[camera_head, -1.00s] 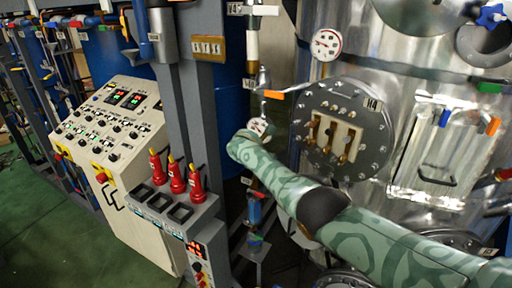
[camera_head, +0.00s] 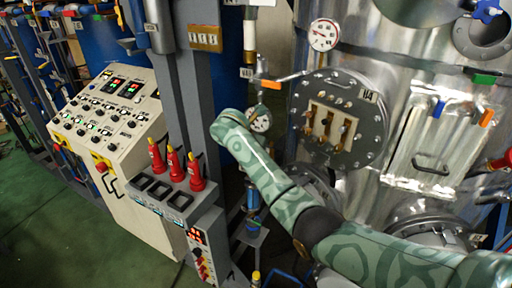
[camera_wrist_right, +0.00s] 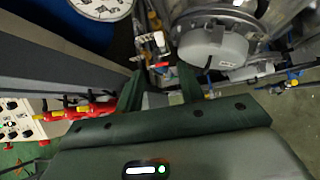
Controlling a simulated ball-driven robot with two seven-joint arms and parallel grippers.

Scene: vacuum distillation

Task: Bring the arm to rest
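My right arm (camera_head: 270,180), patterned in green, reaches in from the lower right in the head view. Its far end is in front of the steel vessel's left side, near a small round gauge (camera_head: 260,119). The fingers are hidden there. In the right wrist view, my right gripper (camera_wrist_right: 162,88) shows two dark green fingers standing apart. I see nothing held between them; a pale object shows behind the gap. My left gripper is in neither view.
A steel vessel (camera_head: 400,75) with a bolted round flange (camera_head: 374,145) and an orange lever (camera_head: 290,77) stands close to the arm. At left are a grey post (camera_head: 190,90), several red-bodied plugs (camera_head: 195,172) and a control console (camera_head: 110,110). Green floor (camera_head: 40,220) is open at lower left.

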